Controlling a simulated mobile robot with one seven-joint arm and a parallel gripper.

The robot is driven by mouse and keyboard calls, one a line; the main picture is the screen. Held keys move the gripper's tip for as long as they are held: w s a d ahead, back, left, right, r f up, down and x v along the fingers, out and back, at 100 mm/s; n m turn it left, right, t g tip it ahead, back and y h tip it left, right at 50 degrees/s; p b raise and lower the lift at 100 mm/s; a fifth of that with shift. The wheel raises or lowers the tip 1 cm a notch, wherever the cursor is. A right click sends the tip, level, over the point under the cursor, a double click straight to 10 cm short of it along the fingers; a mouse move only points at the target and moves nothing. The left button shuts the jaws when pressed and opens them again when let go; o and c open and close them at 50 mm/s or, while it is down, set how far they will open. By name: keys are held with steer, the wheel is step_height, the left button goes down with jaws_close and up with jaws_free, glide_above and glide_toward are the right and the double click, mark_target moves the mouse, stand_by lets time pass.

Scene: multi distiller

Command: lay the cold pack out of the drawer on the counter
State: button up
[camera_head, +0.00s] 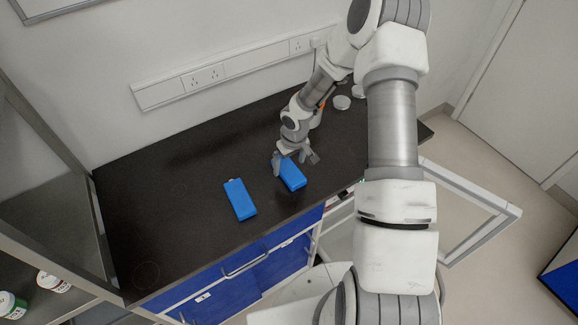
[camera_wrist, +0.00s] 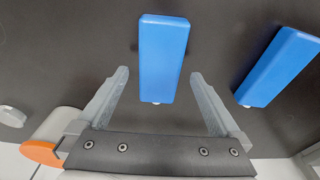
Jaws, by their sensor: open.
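Two blue cold packs lie flat and apart on the dark counter (camera_head: 180,175). In the head view, one cold pack (camera_head: 294,177) is under my gripper (camera_head: 296,164), and the other cold pack (camera_head: 240,200) lies to its left. In the wrist view, the near pack (camera_wrist: 164,55) extends between and beyond the fingertips of my gripper (camera_wrist: 160,76), with a gap on both sides. The other pack (camera_wrist: 279,66) is to the right there. My gripper is open and holds nothing. The blue drawer fronts (camera_head: 232,287) below the counter look shut, and I cannot see inside them.
Small round pale items (camera_head: 341,102) stand at the counter's back right, by something orange (camera_wrist: 42,152). A wall socket strip (camera_head: 203,77) runs behind. A shelf (camera_head: 50,215) with jars stands at the left. A pale frame (camera_head: 470,213) juts out at the right. The counter's left part is clear.

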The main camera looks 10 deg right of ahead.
step_height(320, 180, up, 10)
steer(key=s, duration=0.1)
steer(key=shift+s+d, duration=0.2)
stand_by(0.5)
step_height(320, 180, up, 15)
steer(key=m+t+h+b, duration=0.1)
steer(key=m+h+b, duration=0.1)
glide_above(293, 174)
steer(key=s+d, duration=0.1)
steer(key=s, duration=0.8)
steer(key=s+a+r+m+t+y, duration=0.1)
steer(key=s+a+r+t, duration=0.1)
steer(key=s+r, duration=0.9)
steer(key=shift+s+a+r+m+t, duration=0.15)
steer(key=shift+s+a+m+t, duration=0.25)
steer(key=shift+s, duration=1.8)
